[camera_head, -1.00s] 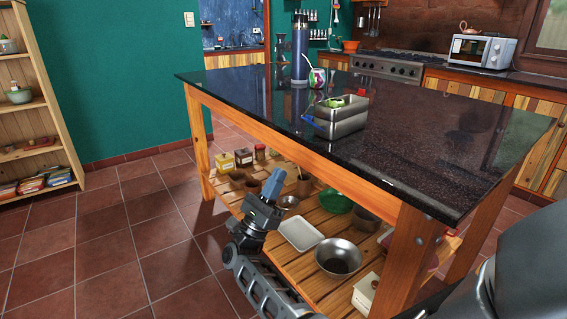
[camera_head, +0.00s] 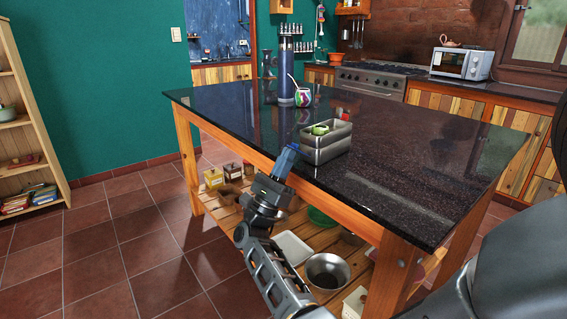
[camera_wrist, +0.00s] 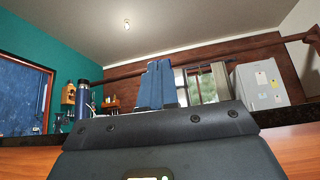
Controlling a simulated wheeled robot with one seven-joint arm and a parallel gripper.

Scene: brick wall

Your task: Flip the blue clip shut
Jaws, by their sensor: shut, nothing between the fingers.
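A metal lunchbox (camera_head: 327,153) stands near the front edge of the dark island top, with a green item (camera_head: 320,130) in its open top. The blue clip was on the box's left end a second ago. I cannot make it out now, as my gripper's blue fingers cover or blend with that spot. My gripper (camera_head: 288,158) is shut and empty, pointing up at the island's front edge, just left of the box in the head view. Whether it touches the clip or box I cannot tell.
The stone island top (camera_head: 420,160) is clear right of the box. A tall blue flask (camera_head: 286,75) and a patterned cup with a straw (camera_head: 303,97) stand behind it. The wooden lower shelf holds a metal bowl (camera_head: 327,271), a white tray (camera_head: 291,248) and jars.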

